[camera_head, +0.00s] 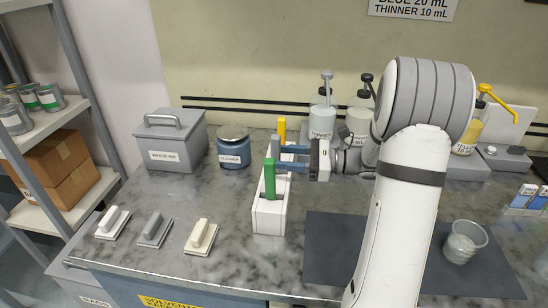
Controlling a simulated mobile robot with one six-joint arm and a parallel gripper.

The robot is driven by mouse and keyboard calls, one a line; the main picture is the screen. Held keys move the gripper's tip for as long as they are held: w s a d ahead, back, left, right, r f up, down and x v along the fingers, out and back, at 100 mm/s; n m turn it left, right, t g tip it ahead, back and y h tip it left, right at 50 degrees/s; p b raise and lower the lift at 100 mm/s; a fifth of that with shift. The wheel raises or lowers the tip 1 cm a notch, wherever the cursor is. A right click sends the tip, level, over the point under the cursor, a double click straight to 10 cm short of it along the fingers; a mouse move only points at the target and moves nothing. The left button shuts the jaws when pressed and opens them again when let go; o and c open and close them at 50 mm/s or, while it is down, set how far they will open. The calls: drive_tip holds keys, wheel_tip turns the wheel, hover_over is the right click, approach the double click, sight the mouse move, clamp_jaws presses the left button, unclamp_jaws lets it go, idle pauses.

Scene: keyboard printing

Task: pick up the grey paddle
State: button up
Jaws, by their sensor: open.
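The grey paddle (276,143) seems to stand upright in a white holder (268,222), between a green paddle (269,180) in front and a yellow paddle (282,128) behind. Only its upper part shows. My gripper (276,158) reaches in from the right, level with the paddle tops, its blue-grey fingers pointing left. The jaws are open, with the fingertips at or beside the grey paddle. I cannot tell whether they touch it or whether it is between them. The green paddle hides part of the lower finger.
A grey lidded bin (180,145) and a blue jar (233,150) stand left of the holder. Several scraper-like blocks lie front left. Pump bottles (323,115) stand behind my arm. A dark mat (325,250) and a clear cup (464,242) are to the right.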

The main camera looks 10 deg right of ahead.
drive_tip(key=a, duration=0.1)
drive_tip(key=w+a, duration=0.2)
drive_tip(key=shift+w+a+r+p, duration=0.25)
drive_tip(key=shift+a+r+p, duration=0.1)
drive_tip(key=shift+r, duration=0.05)
drive_tip(key=shift+w+a, duration=0.15)
drive_tip(key=shift+a, duration=0.25)
clamp_jaws()
